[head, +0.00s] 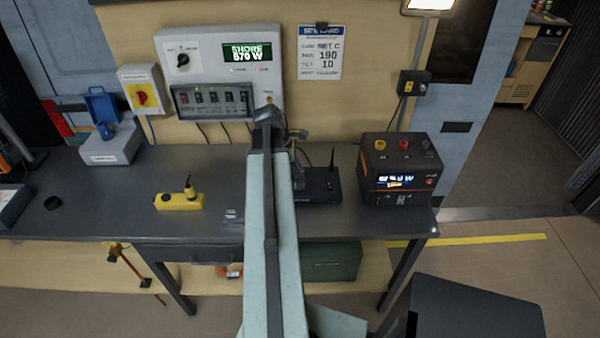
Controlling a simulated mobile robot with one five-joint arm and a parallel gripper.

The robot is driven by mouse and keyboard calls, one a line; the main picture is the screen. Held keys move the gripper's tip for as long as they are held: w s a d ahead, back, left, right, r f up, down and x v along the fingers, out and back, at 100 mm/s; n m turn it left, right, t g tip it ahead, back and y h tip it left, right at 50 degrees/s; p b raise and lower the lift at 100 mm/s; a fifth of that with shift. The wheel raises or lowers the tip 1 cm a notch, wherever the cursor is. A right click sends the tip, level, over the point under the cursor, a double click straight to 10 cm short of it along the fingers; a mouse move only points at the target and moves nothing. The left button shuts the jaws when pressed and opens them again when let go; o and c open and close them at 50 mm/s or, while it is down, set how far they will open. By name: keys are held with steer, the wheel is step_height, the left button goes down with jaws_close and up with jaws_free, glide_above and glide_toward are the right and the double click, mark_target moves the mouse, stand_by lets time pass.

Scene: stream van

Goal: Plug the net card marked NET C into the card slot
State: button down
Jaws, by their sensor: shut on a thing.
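My arm rises through the middle of the head view and covers much of the bench behind it. A small part of my gripper (297,136) shows just right of the arm's upper end, above the back of the bench. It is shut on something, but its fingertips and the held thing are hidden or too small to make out. A black box with an antenna (320,186) stands just right of the arm, partly covered by it. I cannot make out a card slot on it. No NET C marking shows on a card. A small grey piece (233,214) lies left of the arm.
A black power unit (400,168) stands at the right of the grey bench (110,215). A yellow device (179,201) and a grey box with a blue lid (108,145) stand left.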

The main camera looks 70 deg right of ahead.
steer(key=shift+f+b, duration=1.35)
steer(key=shift+f, duration=0.05)
steer(key=c, duration=1.3)
jaws_free()
steer(key=shift+r, duration=0.1)
steer(key=p+v, duration=0.7)
steer(key=shift+r, duration=0.35)
steer(key=shift+w, duration=0.15)
